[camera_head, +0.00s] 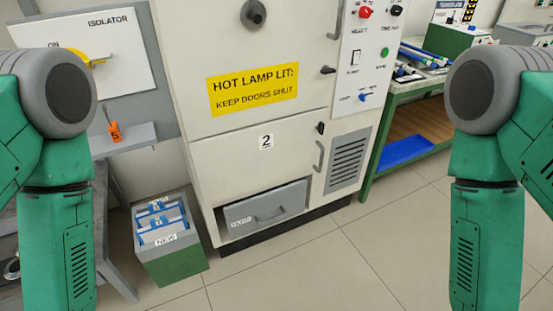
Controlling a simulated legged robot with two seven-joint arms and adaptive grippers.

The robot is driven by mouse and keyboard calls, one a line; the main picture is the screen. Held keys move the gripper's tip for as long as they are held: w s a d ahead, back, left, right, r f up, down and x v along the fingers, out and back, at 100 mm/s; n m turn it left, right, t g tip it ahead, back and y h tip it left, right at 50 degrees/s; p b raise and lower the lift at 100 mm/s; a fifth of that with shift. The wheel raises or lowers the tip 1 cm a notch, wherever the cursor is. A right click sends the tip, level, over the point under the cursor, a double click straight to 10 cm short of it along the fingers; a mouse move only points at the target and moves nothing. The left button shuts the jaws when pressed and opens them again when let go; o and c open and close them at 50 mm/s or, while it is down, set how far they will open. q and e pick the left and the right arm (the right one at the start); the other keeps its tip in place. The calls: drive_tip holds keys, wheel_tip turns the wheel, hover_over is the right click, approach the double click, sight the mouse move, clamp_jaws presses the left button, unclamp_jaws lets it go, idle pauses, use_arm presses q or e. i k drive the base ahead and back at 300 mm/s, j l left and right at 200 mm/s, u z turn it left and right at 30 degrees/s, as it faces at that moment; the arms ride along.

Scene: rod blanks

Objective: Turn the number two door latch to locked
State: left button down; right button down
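The number two door (245,160) is the lower door of a large white cabinet, marked with a "2" label (265,142). A small black latch (320,128) sits at its right edge, above a grey pull handle (319,157). The latch looks roughly upright, but it is too small to read its setting. A similar black latch (328,70) on the door above lies roughly sideways. My two green arms hang at the left and right sides of the picture, well apart from the door. Both grippers are outside the picture.
A grey drawer (265,207) sits partly out below the door. A bin (172,260) labelled "NEW" stands on the floor at left. A control panel (366,60) is right of the upper door. A green-framed bench (372,165) stands at right. The tiled floor (330,270) in front is clear.

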sight(320, 126)
drive_tip(key=i+l, duration=0.2)
drive_tip(key=l, duration=0.25)
drive_tip(key=i+l+u, duration=0.1)
drive_tip(key=l, duration=0.3)
drive_tip(key=i+l, duration=0.25)
drive_tip(key=l, duration=0.2)
drive_tip(key=i+l+u, duration=0.1)
drive_tip(key=l, duration=0.35)
drive_tip(key=i+l, duration=0.2)
drive_tip(key=l, duration=0.25)
drive_tip(key=i+l+u, duration=0.1)
drive_tip(key=l, duration=0.35)
drive_tip(key=i+l, duration=0.2)
drive_tip(key=l, duration=0.3)
drive_tip(key=i+l+u, duration=0.1)
drive_tip(key=l, duration=0.35)
